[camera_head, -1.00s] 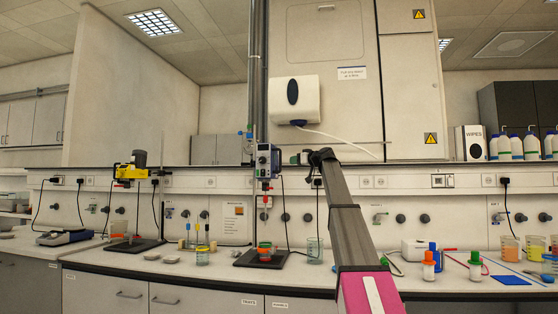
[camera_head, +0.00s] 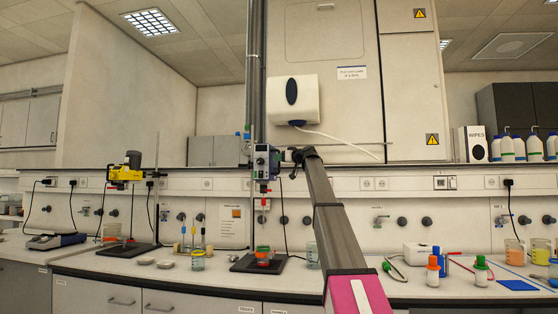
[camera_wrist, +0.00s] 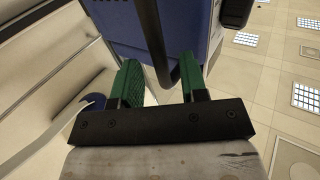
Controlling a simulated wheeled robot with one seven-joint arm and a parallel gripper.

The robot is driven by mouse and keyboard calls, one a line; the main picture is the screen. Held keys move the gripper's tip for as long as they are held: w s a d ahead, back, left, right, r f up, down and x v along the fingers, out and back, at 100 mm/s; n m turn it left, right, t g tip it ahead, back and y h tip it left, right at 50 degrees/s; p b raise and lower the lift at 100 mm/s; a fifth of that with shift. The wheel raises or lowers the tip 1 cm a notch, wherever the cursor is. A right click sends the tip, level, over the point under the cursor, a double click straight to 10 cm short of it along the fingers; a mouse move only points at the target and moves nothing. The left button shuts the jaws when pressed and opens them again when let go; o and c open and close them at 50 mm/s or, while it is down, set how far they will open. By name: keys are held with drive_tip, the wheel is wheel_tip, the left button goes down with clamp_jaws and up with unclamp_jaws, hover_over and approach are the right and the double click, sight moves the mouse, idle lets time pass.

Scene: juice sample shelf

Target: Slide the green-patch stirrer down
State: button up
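A blue-and-grey stirrer head (camera_head: 265,161) hangs on an upright stand at the middle of the bench. Below it a red-banded vessel (camera_head: 263,253) stands on a dark base plate (camera_head: 246,264). A yellow stirrer (camera_head: 126,172) is on another stand to the left. My gripper (camera_head: 290,156) is close to the right side of the blue-and-grey stirrer. In the wrist view its green fingers (camera_wrist: 163,84) are apart, in front of a blue housing (camera_wrist: 110,28).
A glass beaker (camera_head: 313,254) stands right of the middle base plate, near my arm. A white dispenser (camera_head: 293,100) with a hose hangs above my gripper.

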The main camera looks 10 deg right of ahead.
drive_tip(key=shift+x, duration=1.15)
clamp_jaws()
wheel_tip(320, 180, down, 17)
drive_tip(key=shift+f, duration=0.25)
drive_tip(key=shift+s+f, duration=0.1)
unclamp_jaws()
